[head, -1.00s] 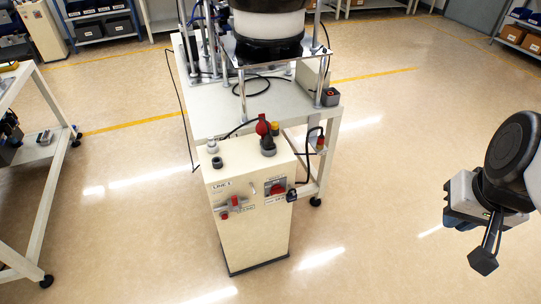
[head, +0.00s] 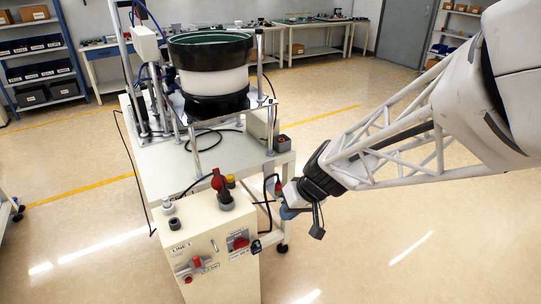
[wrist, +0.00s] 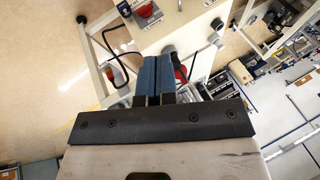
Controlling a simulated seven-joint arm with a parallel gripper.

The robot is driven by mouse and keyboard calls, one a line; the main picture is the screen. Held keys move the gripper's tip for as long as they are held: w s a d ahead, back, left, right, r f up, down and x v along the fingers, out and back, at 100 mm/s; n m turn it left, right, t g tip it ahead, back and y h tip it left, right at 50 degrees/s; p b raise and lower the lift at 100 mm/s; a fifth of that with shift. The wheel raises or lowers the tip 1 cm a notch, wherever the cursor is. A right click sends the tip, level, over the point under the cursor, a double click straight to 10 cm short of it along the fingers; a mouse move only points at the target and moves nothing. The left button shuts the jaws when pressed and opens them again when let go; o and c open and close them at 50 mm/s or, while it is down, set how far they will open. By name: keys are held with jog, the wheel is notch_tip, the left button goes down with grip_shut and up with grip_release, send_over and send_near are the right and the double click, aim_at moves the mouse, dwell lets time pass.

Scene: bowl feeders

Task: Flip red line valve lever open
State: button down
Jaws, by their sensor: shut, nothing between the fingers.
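A pale cabinet (head: 214,232) marked LINE 1 stands at the front of the bowl feeder's table. On its front is a small grey fitting with red parts (head: 190,269). A red part (head: 218,183) stands on its top beside a dark round base. I cannot tell for sure which is the red line valve lever. My gripper (head: 287,212) is right of the cabinet's top, apart from it. In the wrist view its blue fingers (wrist: 157,76) are shut and empty. They partly hide a red part (wrist: 179,68) there.
A red switch (head: 239,242) with a padlock sits on the cabinet's front. Black cables hang beside the table, close to my gripper. The bowl feeder (head: 211,75) stands on the table (head: 205,157) behind. Floor at the right is clear.

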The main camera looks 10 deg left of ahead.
jog(key=w+a+f+n+y, duration=0.1)
jog(key=w+a+f+n, duration=0.1)
jog(key=a+f, duration=0.9)
jog(key=n+g, duration=0.1)
send_near(198, 265)
jog(key=w+d+r, duration=0.2)
jog(key=shift+w+d+r, duration=0.25)
jog(key=shift+w, duration=0.05)
jog(key=shift+f, duration=0.1)
jog(key=shift+x, duration=4.9)
jog(key=shift+a, duration=0.15)
